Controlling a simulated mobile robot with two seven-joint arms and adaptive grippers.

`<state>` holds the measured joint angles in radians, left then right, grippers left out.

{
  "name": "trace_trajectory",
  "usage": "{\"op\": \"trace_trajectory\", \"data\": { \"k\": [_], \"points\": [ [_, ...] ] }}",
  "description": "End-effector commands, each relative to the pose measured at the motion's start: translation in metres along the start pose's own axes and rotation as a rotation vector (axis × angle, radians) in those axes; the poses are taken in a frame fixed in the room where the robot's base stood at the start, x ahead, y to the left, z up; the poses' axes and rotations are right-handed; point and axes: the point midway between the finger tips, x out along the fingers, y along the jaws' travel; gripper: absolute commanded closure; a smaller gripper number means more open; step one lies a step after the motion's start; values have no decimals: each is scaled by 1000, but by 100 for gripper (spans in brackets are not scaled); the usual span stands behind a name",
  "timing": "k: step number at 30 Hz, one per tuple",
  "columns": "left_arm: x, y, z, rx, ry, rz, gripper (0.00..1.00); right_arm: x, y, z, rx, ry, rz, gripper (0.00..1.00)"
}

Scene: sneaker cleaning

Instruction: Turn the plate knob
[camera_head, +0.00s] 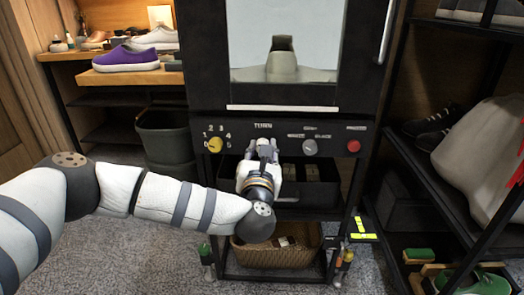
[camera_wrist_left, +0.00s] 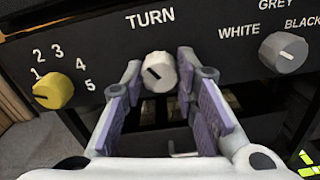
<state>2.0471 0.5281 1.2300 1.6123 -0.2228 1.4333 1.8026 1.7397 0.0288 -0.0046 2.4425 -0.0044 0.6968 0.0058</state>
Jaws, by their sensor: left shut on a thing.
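The plate knob is the white round knob (camera_wrist_left: 160,72) under the word TURN on the black control panel, with a dark pointer line on its face. My left gripper (camera_head: 266,148) reaches the panel from below. In the left wrist view its two purple-padded fingers (camera_wrist_left: 157,78) stand on either side of the knob, shut on it. In the head view the fingers mostly hide the knob. My right gripper is not in view.
A yellow numbered knob (camera_head: 215,145) is left of the gripper; a grey colour knob (camera_head: 310,147) and a red button (camera_head: 353,146) are right. A machine window (camera_head: 285,40) is above. A wicker basket (camera_head: 262,256) is below. A shelf with shoes stands at right.

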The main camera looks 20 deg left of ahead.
Motion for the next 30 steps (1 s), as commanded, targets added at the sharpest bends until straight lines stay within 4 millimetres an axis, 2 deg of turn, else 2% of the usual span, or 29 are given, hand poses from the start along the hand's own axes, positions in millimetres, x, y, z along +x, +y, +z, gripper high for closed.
{"op": "trace_trajectory", "data": {
  "k": [4,5,6,7,17,20,27,30],
  "points": [
    [0,0,0,0,0,-1,100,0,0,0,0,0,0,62],
    [0,0,0,0,0,-1,66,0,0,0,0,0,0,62],
    [0,0,0,1,0,-1,57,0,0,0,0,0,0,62],
    [0,0,0,1,0,-1,53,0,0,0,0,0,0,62],
    [-4,-1,0,1,1,-3,53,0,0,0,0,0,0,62],
    [-22,-1,-1,1,3,-4,53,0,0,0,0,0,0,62],
    [-87,-1,-1,1,3,-5,53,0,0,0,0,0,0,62],
    [-106,-1,-1,1,2,-4,53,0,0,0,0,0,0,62]
  ]
}}
